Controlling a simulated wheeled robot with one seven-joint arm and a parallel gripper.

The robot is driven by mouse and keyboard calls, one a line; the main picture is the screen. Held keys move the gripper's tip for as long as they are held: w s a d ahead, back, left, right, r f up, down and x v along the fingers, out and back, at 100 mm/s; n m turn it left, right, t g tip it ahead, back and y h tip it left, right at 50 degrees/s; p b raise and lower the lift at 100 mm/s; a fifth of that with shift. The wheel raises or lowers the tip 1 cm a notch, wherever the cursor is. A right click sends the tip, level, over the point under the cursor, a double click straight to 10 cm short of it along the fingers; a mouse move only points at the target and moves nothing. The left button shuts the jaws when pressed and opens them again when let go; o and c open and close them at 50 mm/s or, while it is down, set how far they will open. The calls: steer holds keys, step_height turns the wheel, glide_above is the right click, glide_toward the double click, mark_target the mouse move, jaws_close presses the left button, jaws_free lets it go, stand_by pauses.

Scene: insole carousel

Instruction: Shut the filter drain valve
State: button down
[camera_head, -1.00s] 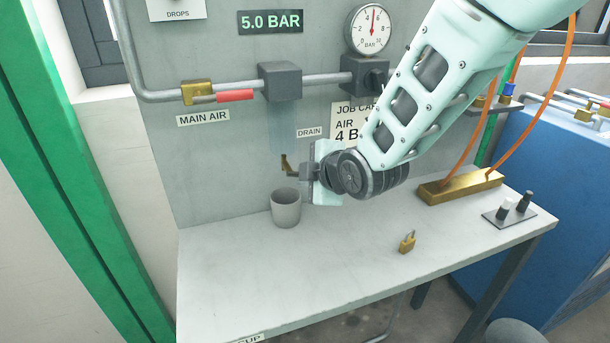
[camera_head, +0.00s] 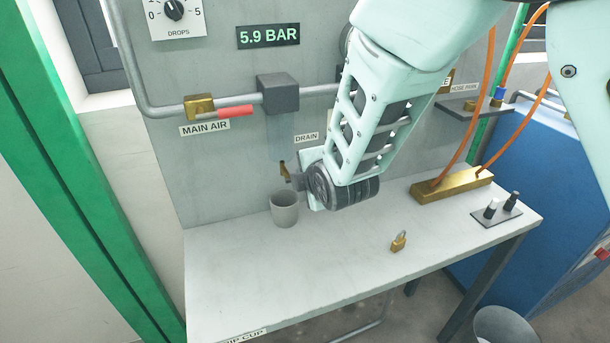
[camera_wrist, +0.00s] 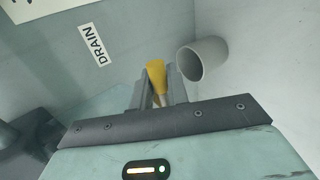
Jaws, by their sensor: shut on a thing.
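The filter drain valve shows as a small brass piece (camera_head: 284,170) below the clear filter bowl (camera_head: 281,136), left of the DRAIN label (camera_head: 307,137). In the wrist view its yellow brass handle (camera_wrist: 156,74) stands between my fingers. My gripper (camera_head: 290,181) is at the valve, shut on that brass handle; the fingers (camera_wrist: 160,92) close on it from both sides. The head view hides most of the fingers behind my wrist. A grey cup (camera_head: 285,209) stands on the bench below the valve and also shows in the wrist view (camera_wrist: 203,59).
The white bench top (camera_head: 330,265) is clear at front, with a small padlock (camera_head: 398,241) on it. A brass manifold (camera_head: 452,185) with orange hoses lies at right. The red-handled MAIN AIR valve (camera_head: 235,112) is upper left. The display (camera_head: 268,36) reads 5.9 BAR.

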steer(key=c, duration=1.4)
jaws_free()
steer(key=shift+c, duration=0.2)
steer(key=shift+s+r, duration=0.1)
steer(key=p+v, duration=0.1)
steer(key=v, duration=1.6)
steer(key=shift+s+d, duration=0.1)
steer(key=shift+d, duration=0.05)
